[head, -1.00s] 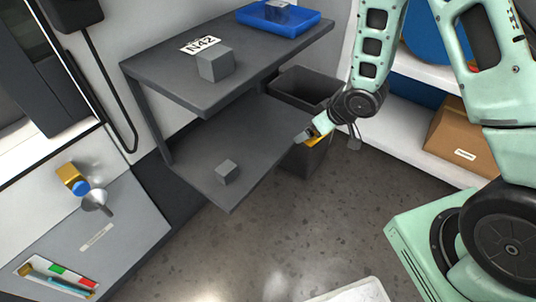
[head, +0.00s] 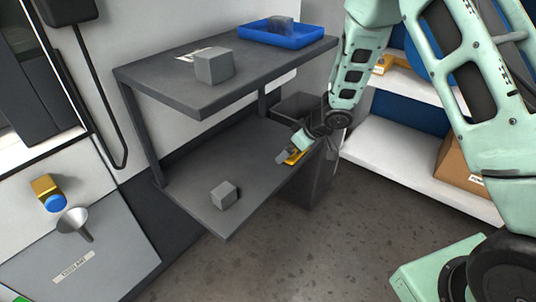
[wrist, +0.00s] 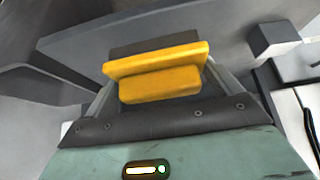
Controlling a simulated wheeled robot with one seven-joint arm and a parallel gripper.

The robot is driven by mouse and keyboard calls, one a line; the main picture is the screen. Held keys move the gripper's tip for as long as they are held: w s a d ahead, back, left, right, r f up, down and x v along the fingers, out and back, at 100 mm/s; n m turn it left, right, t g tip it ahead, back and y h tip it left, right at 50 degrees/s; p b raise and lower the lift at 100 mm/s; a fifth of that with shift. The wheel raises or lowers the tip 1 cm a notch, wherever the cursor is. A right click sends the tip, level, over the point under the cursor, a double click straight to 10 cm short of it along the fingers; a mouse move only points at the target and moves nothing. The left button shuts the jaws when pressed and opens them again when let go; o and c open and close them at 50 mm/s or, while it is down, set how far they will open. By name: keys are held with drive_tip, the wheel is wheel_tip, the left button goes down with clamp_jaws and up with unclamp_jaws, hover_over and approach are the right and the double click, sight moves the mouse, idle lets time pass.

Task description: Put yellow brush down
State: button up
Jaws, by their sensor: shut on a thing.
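The yellow brush (wrist: 160,75) shows large in the wrist view, held crosswise between the fingers of my gripper (wrist: 165,88). Its dark underside shows behind the yellow block. In the head view the brush (head: 294,157) is a small yellow patch at the end of my arm. My gripper (head: 286,152) is shut on it, over the right part of the grey lower shelf (head: 185,190). I cannot tell whether the brush touches the shelf.
A small grey cube (head: 224,195) sits on the lower shelf's front part. The upper shelf (head: 240,80) overhangs the lower one and carries a larger grey cube (head: 214,66) and a blue tray (head: 283,37). A dark bin (head: 322,170) stands to the right. The lower shelf's middle is clear.

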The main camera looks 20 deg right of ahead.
drive_tip(key=w+a, duration=0.1)
drive_tip(key=w, duration=0.1)
drive_tip(key=w+a+f, duration=0.1)
drive_tip(key=w+a, duration=0.1)
drive_tip(key=w, duration=0.1)
drive_tip(key=w+a+f, duration=0.1)
drive_tip(key=w+a, duration=0.1)
drive_tip(key=shift+w+a, duration=0.15)
drive_tip(key=shift+w+a+f+b, duration=0.1)
drive_tip(key=shift+w+f+b, duration=0.05)
drive_tip(key=shift+f+b, duration=2.05)
drive_tip(key=shift+f+p, duration=0.3)
drive_tip(key=shift+f, duration=0.05)
